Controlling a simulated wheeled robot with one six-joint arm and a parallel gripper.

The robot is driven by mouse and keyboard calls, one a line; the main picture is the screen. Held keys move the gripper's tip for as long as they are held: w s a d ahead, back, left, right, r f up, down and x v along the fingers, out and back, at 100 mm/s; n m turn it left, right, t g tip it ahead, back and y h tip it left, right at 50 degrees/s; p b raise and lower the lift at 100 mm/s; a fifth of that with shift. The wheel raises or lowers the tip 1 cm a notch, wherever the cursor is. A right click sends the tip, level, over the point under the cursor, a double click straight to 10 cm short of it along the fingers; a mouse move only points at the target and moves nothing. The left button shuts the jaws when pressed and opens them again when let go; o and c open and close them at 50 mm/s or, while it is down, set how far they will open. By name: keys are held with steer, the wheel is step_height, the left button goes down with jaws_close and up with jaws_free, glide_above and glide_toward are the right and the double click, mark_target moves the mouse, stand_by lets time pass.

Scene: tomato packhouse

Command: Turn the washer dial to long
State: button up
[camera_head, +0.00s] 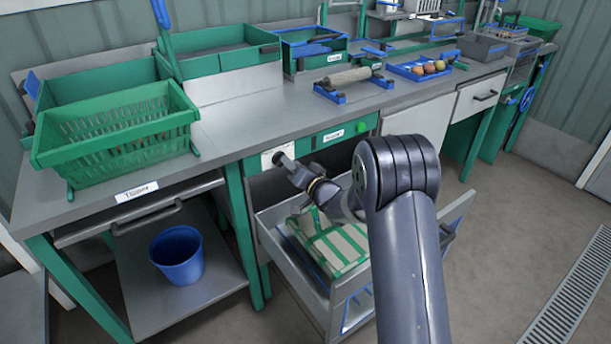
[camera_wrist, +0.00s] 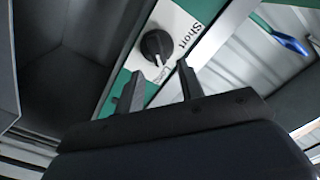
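The washer dial (camera_wrist: 155,45) is a round black knob on a white plate in the wrist view. The word Short is printed on one side of it and Long, partly covered, on the side nearer my fingers. A pale mark shows on the knob's lower edge, towards Long. My gripper (camera_wrist: 158,68) is open and empty, its two fingers apart and just short of the knob, not closed around it. In the head view my gripper (camera_head: 284,161) is in front of the white dial plate (camera_head: 269,157) on the washer's green front and hides the knob.
A pulled-out drawer (camera_head: 312,306) with green-edged contents lies under my arm. A green button (camera_head: 361,127) is right of the washer label (camera_head: 333,135). Green crates (camera_head: 115,140), a roller (camera_head: 343,80) and a blue tray of tomatoes (camera_head: 420,76) are on the bench. A blue bucket (camera_head: 177,256) stands below.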

steer(key=v, duration=0.8)
steer(key=shift+w, duration=0.15)
steer(key=x, duration=1)
steer(key=shift+w+a, duration=0.2)
steer(key=shift+a, duration=0.05)
